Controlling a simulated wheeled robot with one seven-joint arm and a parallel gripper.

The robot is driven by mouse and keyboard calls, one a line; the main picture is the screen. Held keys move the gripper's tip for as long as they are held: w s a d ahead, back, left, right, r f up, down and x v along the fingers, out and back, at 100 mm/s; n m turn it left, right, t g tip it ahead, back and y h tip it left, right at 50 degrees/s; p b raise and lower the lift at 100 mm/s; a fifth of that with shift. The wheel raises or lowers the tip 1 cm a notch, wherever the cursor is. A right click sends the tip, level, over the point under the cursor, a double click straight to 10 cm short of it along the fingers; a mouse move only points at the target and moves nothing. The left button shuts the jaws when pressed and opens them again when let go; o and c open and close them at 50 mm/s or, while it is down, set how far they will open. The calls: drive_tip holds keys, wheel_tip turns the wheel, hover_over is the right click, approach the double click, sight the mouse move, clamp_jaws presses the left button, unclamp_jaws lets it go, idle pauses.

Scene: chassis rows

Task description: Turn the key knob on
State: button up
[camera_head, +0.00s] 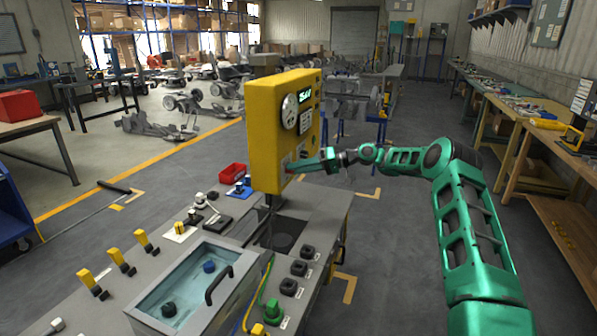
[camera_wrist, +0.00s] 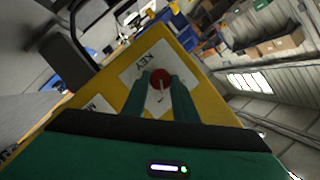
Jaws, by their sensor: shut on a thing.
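The yellow control box (camera_head: 264,140) stands on a post over the grey bench, with a dial and a lit green display on its face. In the wrist view, the red round key knob (camera_wrist: 160,78) sits on a white plate marked KEY on the yellow panel (camera_wrist: 205,88). A thin pale line shows on the knob. My gripper (camera_head: 294,166) reaches the lower part of the box face from the right. In the wrist view, its two green fingers lie on either side of the knob and are shut on it. The fingers hide the knob's sides.
The grey bench (camera_head: 335,205) carries yellow-handled levers (camera_head: 115,256), a clear-lidded case (camera_head: 190,285), several black knobs (camera_head: 300,268) and a green knob (camera_head: 272,308). A red bin (camera_head: 232,172) sits behind. Open floor lies to the right of the bench.

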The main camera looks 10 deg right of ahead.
drive_tip(key=o, duration=1)
drive_tip(key=shift+w+d+f, duration=0.1)
drive_tip(key=shift+w, duration=0.1)
drive_tip(key=shift+o, duration=0.3)
drive_tip(key=shift+s, duration=0.1)
drive_tip(key=v, duration=1)
drive_tip(key=shift+d, duration=0.45)
drive_tip(key=shift+a, duration=0.1)
